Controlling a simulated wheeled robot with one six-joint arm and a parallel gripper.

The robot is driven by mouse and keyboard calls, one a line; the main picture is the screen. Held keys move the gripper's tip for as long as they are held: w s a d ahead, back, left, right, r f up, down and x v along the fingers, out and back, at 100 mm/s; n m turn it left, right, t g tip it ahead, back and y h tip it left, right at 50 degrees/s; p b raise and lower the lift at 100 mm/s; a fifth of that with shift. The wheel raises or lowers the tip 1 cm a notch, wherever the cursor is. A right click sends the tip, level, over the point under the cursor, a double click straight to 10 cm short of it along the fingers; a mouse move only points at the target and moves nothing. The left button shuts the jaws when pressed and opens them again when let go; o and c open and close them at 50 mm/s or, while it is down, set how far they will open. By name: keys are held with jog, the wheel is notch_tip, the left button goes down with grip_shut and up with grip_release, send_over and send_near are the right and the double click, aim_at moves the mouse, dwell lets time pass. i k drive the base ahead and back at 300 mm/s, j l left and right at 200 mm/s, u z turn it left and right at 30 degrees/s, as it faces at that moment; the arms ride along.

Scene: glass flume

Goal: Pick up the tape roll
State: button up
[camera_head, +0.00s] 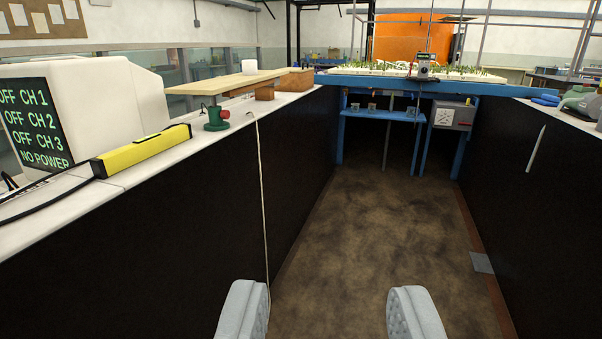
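My gripper (329,312) is at the bottom of the view, its two pale grey fingers wide apart, with nothing between them. It points down the aisle over the brown floor. I cannot make out a tape roll for certain. Blue items (545,100) lie on the right-hand ledge, also too small to identify.
A left ledge (105,190) bears a yellow level (142,149), a green valve-like piece (215,119), the wooden board (228,82) and a display (38,122). Dark walls flank the open brown floor (375,230). A blue bench (385,83) with a planted tray crosses the far end.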

aim_at(250, 66)
jog(key=i, duration=1.15)
jog(key=i+l+u, duration=0.1)
jog(key=i, duration=1.05)
jog(key=i+l, duration=0.1)
jog(key=i, duration=1.05)
